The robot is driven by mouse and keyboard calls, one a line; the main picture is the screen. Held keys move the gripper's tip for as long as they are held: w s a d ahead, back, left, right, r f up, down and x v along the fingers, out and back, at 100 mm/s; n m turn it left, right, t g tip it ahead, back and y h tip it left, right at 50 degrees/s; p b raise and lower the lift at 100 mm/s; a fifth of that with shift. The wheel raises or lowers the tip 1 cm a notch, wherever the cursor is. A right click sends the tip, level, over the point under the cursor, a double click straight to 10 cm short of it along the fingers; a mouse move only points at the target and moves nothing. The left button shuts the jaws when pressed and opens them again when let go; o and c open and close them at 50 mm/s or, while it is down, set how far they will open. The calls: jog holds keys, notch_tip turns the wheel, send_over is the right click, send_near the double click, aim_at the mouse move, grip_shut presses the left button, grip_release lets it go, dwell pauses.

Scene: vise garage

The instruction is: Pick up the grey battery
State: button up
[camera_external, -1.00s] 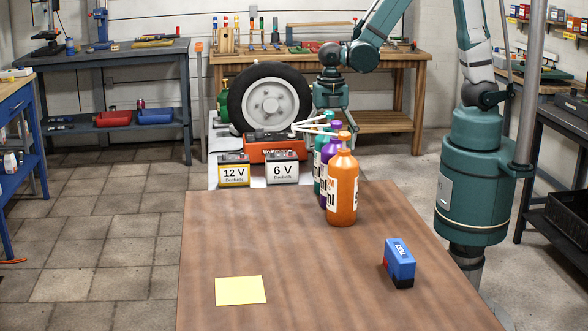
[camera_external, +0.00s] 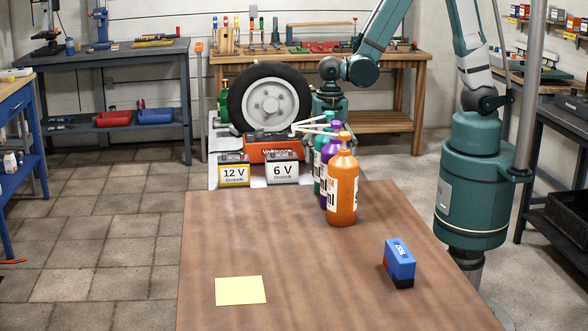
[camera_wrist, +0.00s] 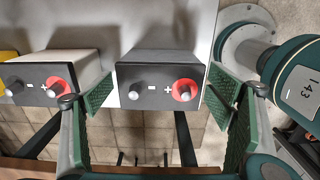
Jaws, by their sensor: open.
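The grey battery (camera_wrist: 160,72), with a dark top end and two terminals, one ringed in red, sits in the middle of the wrist view. My gripper (camera_wrist: 161,92) is open, with one green finger pad on each side of it. I cannot tell if either pad touches it. In the external view the bottles hide my fingertips and this battery. A paler battery (camera_wrist: 55,72) stands left of it in the wrist view, beside the left finger. The external view shows the 12 V battery (camera_external: 234,172) with a yellow label and the 6 V battery (camera_external: 282,171) with a white label.
Orange (camera_external: 342,196), purple and teal bottles stand on the brown table's far edge, close in front of my gripper. A red box (camera_external: 268,148) and a wheel (camera_external: 269,102) are behind the batteries. A blue box (camera_external: 400,260) and yellow note (camera_external: 240,290) lie on the table.

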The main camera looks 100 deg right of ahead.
jog(key=shift+f, duration=0.8)
jog(key=shift+c, duration=0.5)
jog(key=c, duration=1.5)
jog(key=shift+r, duration=0.15)
jog(key=shift+r+p, duration=1.3)
jog(key=shift+r, duration=3.6)
